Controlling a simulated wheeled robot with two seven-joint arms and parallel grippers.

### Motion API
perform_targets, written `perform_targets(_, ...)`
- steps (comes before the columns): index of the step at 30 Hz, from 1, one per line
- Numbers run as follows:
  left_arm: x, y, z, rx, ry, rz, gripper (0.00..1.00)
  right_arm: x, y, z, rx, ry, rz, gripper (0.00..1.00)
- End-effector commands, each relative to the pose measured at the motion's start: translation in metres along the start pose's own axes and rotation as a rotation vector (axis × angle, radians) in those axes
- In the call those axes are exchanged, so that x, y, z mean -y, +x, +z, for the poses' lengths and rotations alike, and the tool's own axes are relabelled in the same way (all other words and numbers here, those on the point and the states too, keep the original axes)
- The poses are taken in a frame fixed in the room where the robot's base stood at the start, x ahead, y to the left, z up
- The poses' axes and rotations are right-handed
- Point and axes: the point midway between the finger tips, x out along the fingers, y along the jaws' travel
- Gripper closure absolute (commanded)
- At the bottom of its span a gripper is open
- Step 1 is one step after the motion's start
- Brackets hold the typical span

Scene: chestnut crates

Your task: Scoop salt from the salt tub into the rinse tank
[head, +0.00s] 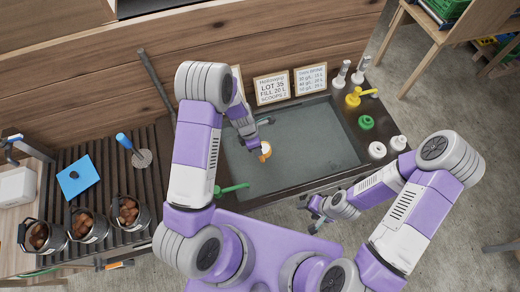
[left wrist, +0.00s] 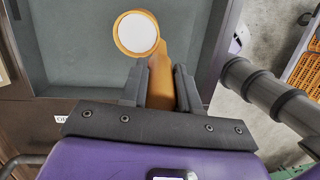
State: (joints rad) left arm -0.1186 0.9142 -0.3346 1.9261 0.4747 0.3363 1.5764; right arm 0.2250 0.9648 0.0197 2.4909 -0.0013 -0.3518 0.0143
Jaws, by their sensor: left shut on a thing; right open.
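My left gripper (head: 256,138) is shut on the handle of an orange scoop (head: 265,150), held over the grey rinse tank (head: 240,172). In the left wrist view, the jaws (left wrist: 160,88) grip the orange handle. White salt (left wrist: 138,33) fills the scoop's round bowl, which looks level. The rinse tank's grey floor (left wrist: 85,62) shows behind the scoop; how high the scoop is above it is hard to tell. My right gripper (head: 318,214) is open and empty, in front of the tank's near edge. I cannot make out the salt tub for certain.
On the slatted left counter are a blue square (head: 79,178), a skimmer (head: 140,156) and pots of chestnuts (head: 88,225).

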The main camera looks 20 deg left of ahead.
Motion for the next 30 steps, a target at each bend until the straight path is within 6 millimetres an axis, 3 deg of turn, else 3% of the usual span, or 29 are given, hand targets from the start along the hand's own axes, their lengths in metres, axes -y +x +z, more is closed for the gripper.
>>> perform_targets(1, -0.002, 0.005, -0.003, 0.023, -0.004, -0.009, 1.00, -0.004, 0.011, -0.001, 0.000, 0.000, 0.000, 0.40)
perform_targets(30, -0.019, 0.014, -0.037, 0.446, -0.002, -0.224, 1.00, -0.045, 0.120, -0.006, -0.001, 0.000, 0.000, 0.40)
